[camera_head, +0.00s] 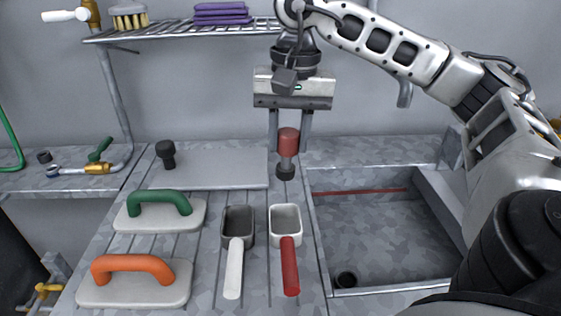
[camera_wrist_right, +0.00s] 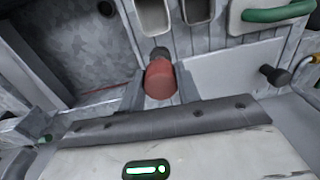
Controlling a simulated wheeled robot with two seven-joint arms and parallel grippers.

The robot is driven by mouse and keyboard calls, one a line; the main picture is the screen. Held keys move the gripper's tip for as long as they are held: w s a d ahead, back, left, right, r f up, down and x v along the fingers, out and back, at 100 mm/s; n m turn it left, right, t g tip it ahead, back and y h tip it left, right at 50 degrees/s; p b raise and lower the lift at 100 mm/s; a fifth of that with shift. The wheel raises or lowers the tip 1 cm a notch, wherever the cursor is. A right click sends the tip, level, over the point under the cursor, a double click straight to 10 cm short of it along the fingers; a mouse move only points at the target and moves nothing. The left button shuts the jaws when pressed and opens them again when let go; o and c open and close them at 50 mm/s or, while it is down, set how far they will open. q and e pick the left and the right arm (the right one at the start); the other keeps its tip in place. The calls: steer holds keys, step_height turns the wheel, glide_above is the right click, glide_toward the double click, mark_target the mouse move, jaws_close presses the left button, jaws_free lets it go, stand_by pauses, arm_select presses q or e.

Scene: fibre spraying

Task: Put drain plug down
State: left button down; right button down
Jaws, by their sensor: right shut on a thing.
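The drain plug (camera_head: 288,142) has a red head, a grey stem and a dark lower end. My right gripper (camera_head: 290,148) is shut on its red head from above, a finger on each side. The plug is upright over the counter strip between the grey board and the sink; I cannot tell whether its dark end touches the surface. The right wrist view shows the red head (camera_wrist_right: 160,79) between the fingers (camera_wrist_right: 157,92). The sink (camera_head: 385,235) lies to the right, with a dark round drain hole (camera_head: 346,279) in its floor. My left gripper is not in view.
Green-handled (camera_head: 160,210) and orange-handled (camera_head: 135,280) floats lie at left. White-handled (camera_head: 234,262) and red-handled (camera_head: 290,262) scoops lie in front of the plug. A wire shelf (camera_head: 185,33) is above.

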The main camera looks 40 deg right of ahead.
steer(key=w+f, duration=0.1)
steer(key=f, duration=0.1)
steer(key=w+d+f, duration=0.1)
steer(key=f, duration=0.2)
steer(key=w+d+f, duration=0.1)
steer(key=f, duration=0.1)
steer(key=shift+w+f, duration=0.2)
steer(key=shift+w, duration=0.05)
steer(key=shift+f, duration=0.3)
steer(key=shift+f, duration=0.15)
steer(key=c, duration=1)
jaws_free()
steer(key=shift+o, duration=0.2)
step_height(320, 180, up, 12)
steer(key=shift+s+d+r+p, duration=0.2)
steer(key=shift+s+p, duration=0.05)
steer(key=shift+p, duration=0.15)
